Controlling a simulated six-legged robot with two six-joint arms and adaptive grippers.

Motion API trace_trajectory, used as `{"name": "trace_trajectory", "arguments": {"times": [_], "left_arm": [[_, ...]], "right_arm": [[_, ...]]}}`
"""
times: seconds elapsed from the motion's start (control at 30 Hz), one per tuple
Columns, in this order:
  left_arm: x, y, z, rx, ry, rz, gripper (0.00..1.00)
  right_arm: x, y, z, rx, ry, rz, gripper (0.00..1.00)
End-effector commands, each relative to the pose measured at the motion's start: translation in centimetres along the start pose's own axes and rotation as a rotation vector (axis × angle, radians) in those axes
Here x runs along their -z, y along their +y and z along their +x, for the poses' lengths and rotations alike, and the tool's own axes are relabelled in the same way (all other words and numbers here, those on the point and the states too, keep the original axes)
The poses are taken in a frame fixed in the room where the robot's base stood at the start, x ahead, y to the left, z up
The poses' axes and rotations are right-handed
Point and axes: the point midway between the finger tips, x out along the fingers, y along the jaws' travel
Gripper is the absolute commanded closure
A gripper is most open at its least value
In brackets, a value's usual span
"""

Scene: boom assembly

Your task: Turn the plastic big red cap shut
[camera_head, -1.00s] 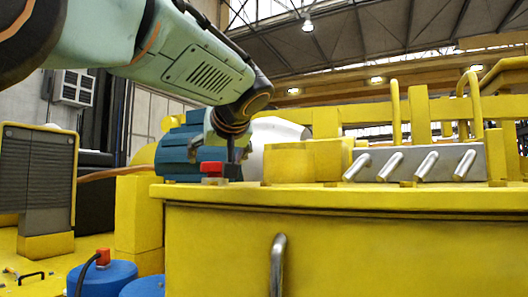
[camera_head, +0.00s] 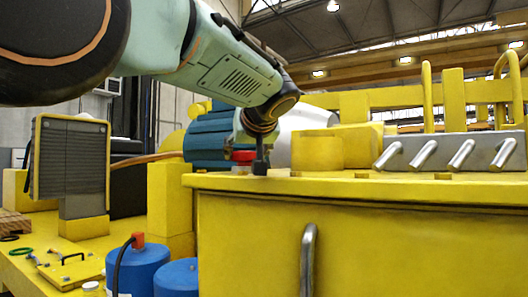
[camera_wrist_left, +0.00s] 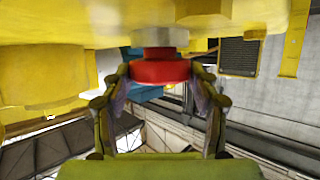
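The big red cap (camera_head: 241,156) is round and sits on a pale grey neck on the yellow machine, near the left end of the yellow housing. In the left wrist view the red cap (camera_wrist_left: 160,72) shows below its grey neck, as that view is inverted. My left gripper (camera_head: 260,165) is at the cap, with a dark finger partly in front of its right side. In the left wrist view the fingers of my left gripper (camera_wrist_left: 160,76) stand apart, one on each side of the cap. I cannot tell whether they touch it. My right gripper is not in view.
A yellow housing (camera_head: 400,235) with a metal handle (camera_head: 308,258) fills the front right. A yellow block (camera_head: 317,153) and a grey plate with slanted metal pins (camera_head: 455,152) stand to the right of the cap. A blue motor (camera_head: 208,140) is behind. Blue canisters (camera_head: 145,270) stand lower left.

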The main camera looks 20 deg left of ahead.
Motion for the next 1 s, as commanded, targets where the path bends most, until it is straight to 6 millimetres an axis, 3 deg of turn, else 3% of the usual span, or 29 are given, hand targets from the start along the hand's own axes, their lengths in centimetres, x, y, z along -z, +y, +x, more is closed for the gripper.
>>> {"name": "trace_trajectory", "arguments": {"times": [0.3,0.67,1.0], "left_arm": [[0.0,0.0,0.0,-0.001,0.000,0.000,0.72],[-0.1,-0.2,0.1,-0.057,0.001,0.019,0.72],[-0.4,-0.5,0.3,-0.252,0.005,0.093,0.72]], "right_arm": [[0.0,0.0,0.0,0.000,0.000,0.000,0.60],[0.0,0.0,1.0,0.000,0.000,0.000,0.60],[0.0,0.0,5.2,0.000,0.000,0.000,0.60]]}}
